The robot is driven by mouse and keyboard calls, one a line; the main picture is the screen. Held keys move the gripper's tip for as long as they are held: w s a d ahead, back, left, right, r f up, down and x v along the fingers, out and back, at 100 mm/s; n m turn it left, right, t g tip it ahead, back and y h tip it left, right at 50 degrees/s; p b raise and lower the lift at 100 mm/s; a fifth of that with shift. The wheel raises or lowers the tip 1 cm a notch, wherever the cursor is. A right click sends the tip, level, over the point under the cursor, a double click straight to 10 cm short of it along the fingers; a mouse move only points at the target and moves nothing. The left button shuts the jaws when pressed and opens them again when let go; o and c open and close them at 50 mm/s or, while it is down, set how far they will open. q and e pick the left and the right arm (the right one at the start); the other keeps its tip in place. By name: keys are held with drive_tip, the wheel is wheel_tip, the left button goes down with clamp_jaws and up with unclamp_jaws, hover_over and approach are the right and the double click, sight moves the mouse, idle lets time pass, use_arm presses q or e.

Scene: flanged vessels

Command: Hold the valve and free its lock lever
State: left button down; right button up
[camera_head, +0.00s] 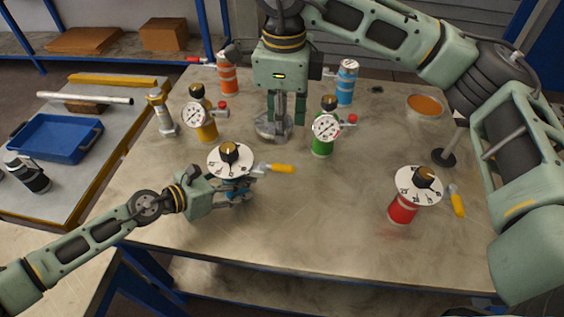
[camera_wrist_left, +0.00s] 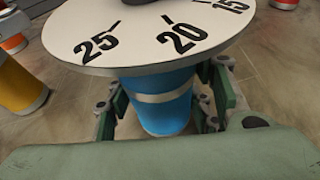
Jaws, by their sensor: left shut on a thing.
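My left gripper (camera_head: 240,190) is shut on a blue valve (camera_wrist_left: 160,98) from the side, below its white numbered dial (camera_head: 230,160). The dial has a black knob with a pale mark, and hides much of the blue body in the head view. A yellow lever (camera_head: 278,168) sticks out to the right beside the dial. In the left wrist view, green finger pads (camera_wrist_left: 225,85) stand at the blue body's sides. My right gripper (camera_head: 286,108) points down behind the valve, its fingers apart, away from the lever.
A grey metal flanged piece (camera_head: 272,128) stands under my right gripper. A red dial valve (camera_head: 403,208) with a yellow lever stands at right. Yellow (camera_head: 206,130) and green (camera_head: 322,145) gauge vessels stand nearby. The table's front middle is clear.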

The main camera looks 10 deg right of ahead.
use_arm(q)
drive_tip(key=shift+s+f, duration=0.1)
drive_tip(key=shift+f, duration=0.05)
drive_tip(key=c, duration=1.2)
unclamp_jaws()
drive_tip(key=o, duration=0.5)
drive_tip(key=shift+c, duration=0.2)
drive_tip(key=v, duration=1.2)
